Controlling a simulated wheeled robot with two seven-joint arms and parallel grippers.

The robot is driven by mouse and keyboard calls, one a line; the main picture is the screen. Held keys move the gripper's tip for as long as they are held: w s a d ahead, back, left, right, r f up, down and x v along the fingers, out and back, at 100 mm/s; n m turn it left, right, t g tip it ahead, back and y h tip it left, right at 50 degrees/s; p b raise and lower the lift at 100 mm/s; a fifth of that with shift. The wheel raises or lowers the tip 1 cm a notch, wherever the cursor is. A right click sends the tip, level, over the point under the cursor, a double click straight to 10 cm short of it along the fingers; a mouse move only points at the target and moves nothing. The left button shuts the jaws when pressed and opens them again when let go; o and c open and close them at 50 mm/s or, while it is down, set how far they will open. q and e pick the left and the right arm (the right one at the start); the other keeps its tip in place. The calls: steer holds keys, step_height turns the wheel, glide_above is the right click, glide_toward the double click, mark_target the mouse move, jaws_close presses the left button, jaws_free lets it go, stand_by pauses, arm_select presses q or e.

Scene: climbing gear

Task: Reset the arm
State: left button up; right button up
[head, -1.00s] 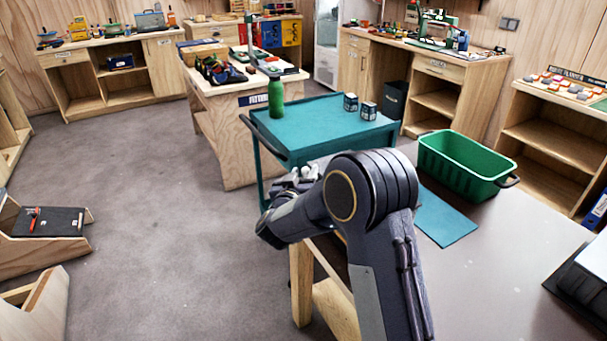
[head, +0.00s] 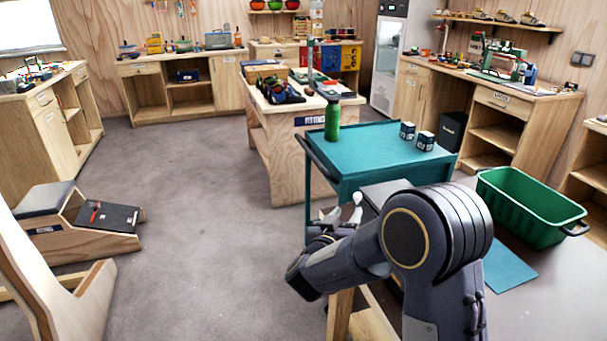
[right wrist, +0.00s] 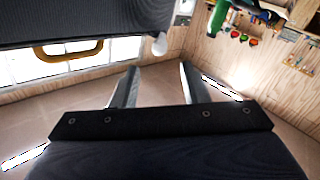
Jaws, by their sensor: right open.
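My right arm comes in from the lower right of the head view and folds at a large round joint. Its gripper (head: 342,213) shows pale fingertips beyond the forearm, in front of the teal cart; the forearm partly hides it. In the right wrist view the two fingers of my right gripper (right wrist: 157,82) stand apart with nothing between them, so it is open and empty. My left gripper is in neither view.
Free floor (head: 200,200) lies to the left.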

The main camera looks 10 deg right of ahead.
steer(key=s+a+r+n+y+p, duration=0.1)
steer(key=s+a+r+y+p, duration=0.15)
steer(key=s+r+y, duration=0.75)
steer(key=s+a+f+n+g+y+p, duration=0.1)
steer(key=s+f+g+y, duration=0.1)
steer(key=s, duration=1)
steer(key=s+a+f+g+y+p, duration=0.1)
steer(key=s+g, duration=0.5)
steer(key=s, duration=0.6)
step_height(320, 180, down, 3)
steer(key=shift+s+f+n+y+p, duration=0.2)
steer(key=shift+n+y+p, duration=0.2)
steer(key=shift+y+p, duration=0.55)
steer(key=shift+y, duration=0.25)
